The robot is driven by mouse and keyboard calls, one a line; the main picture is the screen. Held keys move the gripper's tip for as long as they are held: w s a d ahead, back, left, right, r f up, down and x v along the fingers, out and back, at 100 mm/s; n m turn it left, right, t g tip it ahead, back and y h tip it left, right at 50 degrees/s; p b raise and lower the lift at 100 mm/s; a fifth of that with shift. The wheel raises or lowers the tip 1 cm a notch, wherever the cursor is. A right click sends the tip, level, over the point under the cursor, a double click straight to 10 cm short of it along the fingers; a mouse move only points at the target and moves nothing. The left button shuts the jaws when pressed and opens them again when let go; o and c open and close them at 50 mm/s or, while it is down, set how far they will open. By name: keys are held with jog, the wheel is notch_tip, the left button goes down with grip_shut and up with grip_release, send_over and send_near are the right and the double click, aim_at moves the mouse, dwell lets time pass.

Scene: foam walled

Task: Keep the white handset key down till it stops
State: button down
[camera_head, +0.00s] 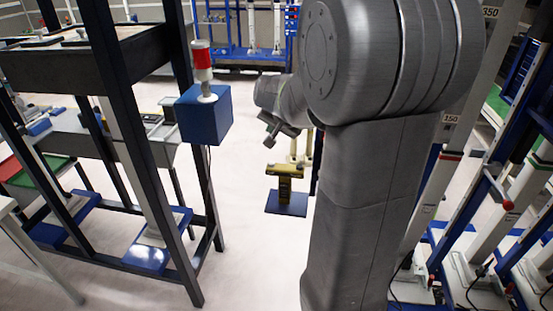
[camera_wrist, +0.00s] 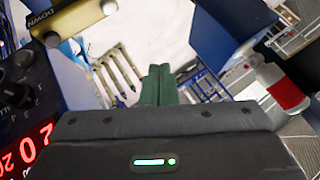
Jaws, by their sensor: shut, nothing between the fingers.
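The handset appears as a yellow body with a dark face marked DOWN (camera_wrist: 72,14), at the top left of the wrist view. In the head view, a small yellow unit (camera_head: 285,172) above a blue plate (camera_head: 286,204) looks like the same handset. My gripper shows in the wrist view with its green fingers (camera_wrist: 158,72) shut together and empty. The fingers are apart from the handset, to its lower right in the picture. In the head view the fingertips are not clear.
A blue box (camera_head: 205,114) carries a red and white cylinder (camera_head: 202,60); the cylinder also shows in the wrist view (camera_wrist: 284,88). A box with a red display (camera_wrist: 28,152) and dark knobs stands at the wrist view's left. A dark frame (camera_head: 128,120) stands left; pale floor lies between.

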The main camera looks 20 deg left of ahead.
jog(key=shift+s, duration=0.1)
jog(key=shift+f, duration=0.1)
jog(key=b, duration=0.7)
send_over(273, 168)
notch_tip(273, 168, down, 9)
jog(key=shift+r, duration=0.2)
jog(key=shift+f, duration=0.15)
dwell(1.5)
jog(key=shift+f+b, duration=0.25)
jog(key=shift+b, duration=0.2)
jog(key=shift+f+b, duration=0.5)
jog(key=shift+f, duration=0.1)
dwell(0.5)
jog(key=shift+r, duration=0.15)
dwell(1.1)
jog(key=shift+r+p, duration=0.75)
jog(key=shift+r, duration=0.1)
